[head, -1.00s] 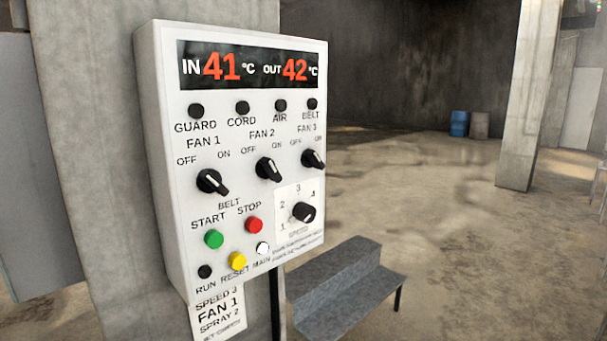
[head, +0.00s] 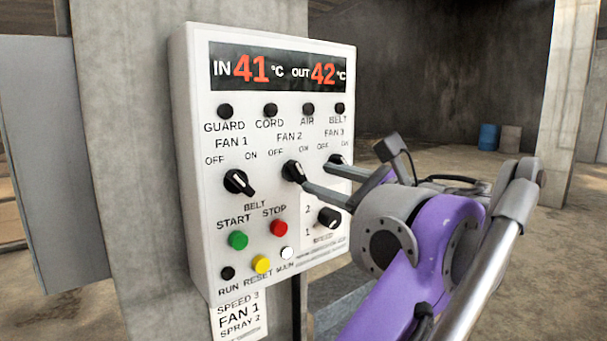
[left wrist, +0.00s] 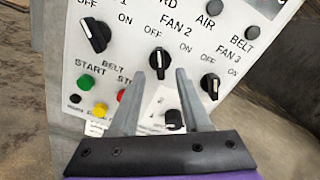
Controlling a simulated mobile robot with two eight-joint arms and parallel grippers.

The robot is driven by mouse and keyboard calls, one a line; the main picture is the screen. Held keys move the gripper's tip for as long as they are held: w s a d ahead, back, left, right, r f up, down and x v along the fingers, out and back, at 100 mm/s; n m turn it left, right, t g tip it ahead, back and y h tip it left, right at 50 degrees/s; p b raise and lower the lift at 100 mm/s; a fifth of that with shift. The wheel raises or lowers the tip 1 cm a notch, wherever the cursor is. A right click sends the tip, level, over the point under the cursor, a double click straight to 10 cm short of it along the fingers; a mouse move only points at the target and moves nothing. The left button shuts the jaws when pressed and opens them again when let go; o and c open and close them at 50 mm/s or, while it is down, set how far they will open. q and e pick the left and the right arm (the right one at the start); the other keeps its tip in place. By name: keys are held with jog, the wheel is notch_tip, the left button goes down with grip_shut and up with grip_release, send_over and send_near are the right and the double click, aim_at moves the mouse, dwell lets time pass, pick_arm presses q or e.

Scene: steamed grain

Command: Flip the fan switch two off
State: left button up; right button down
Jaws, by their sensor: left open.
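The white control panel (head: 200,150) has a black FAN 2 knob (head: 293,173) in the middle of its fan row, below OFF and ON labels. It also shows in the left wrist view (left wrist: 160,60). I cannot tell surely which label its handle marks. My left gripper (head: 317,178) is open, its fingertips close to the panel by the FAN 2 knob. In the left wrist view its fingertips (left wrist: 165,72) lie just below and to either side of the knob. Contact cannot be told. My right gripper is not in view.
The FAN 1 knob (head: 238,182) is left of FAN 2; the FAN 3 knob (left wrist: 210,84) is close on the right. A speed knob (head: 329,218) and green (head: 238,240), red (head: 278,228) and yellow (head: 261,264) buttons are below. A concrete pillar (head: 125,130) stands behind.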

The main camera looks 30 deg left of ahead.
aim_at(301, 173)
pick_arm(q)
jog(key=x, duration=0.6)
grip_shut()
